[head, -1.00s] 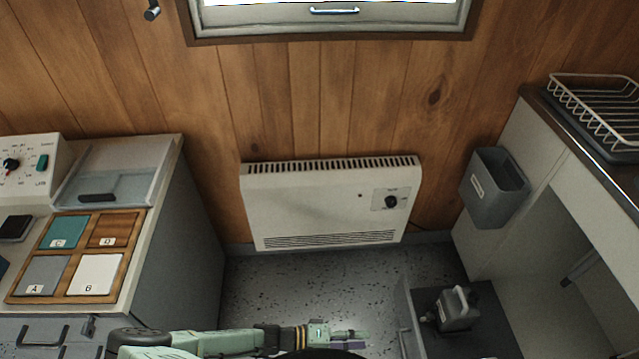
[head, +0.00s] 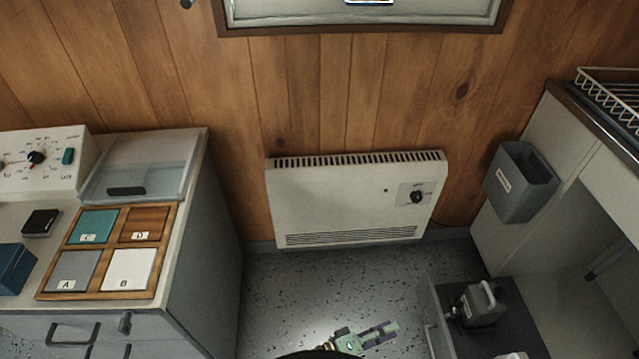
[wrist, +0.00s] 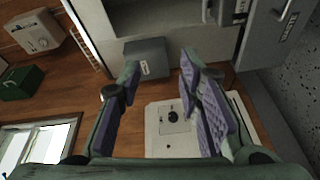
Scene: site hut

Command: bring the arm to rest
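My gripper (head: 381,334) is low at the bottom middle of the head view, above the speckled floor in front of the white wall heater (head: 355,199). In the wrist view my gripper (wrist: 158,75) has its two purple-padded fingers spread wide apart, with nothing between them. The grey wall bin (wrist: 148,59) and the heater (wrist: 172,118) show beyond the fingers. Most of my arm is out of the head view.
At left a cabinet bears a wooden tray (head: 167,280) with lettered tiles, a blue box (head: 13,268) and a control panel. At right an open drawer (head: 440,333) holds a grey canister (head: 478,304). A grey bin (head: 521,182) hangs above it. The floor between is clear.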

